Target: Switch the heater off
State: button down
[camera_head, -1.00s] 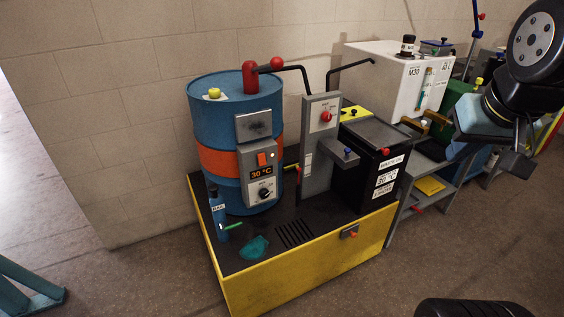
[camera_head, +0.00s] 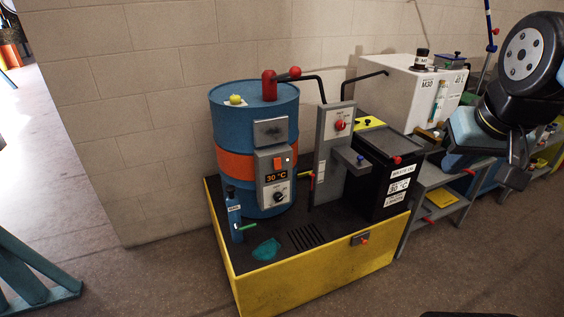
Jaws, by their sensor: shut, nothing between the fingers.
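A blue drum (camera_head: 255,115) with an orange band stands on a yellow-sided platform. A grey heater box (camera_head: 273,178) is on the front of the drum. It has an orange-red switch (camera_head: 279,164), a lit display (camera_head: 276,178) reading 30 °C, and a black knob (camera_head: 278,197). The switch's exact position is too small to tell. My gripper (camera_head: 514,178) is shut and empty at the far right, hanging in front of the shelves and well apart from the heater box.
The yellow platform (camera_head: 320,267) juts out in front of the drum. A grey post (camera_head: 333,150) and black waste oil bin (camera_head: 385,180) stand right of it. A blue bottle (camera_head: 234,215) and teal cloth (camera_head: 266,250) sit in front of the drum. Floor is clear at the front right.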

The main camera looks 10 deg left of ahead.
aim_at(277, 161)
jog(key=u, duration=0.05)
jog(key=i, duration=0.9)
jog(key=z, duration=0.1)
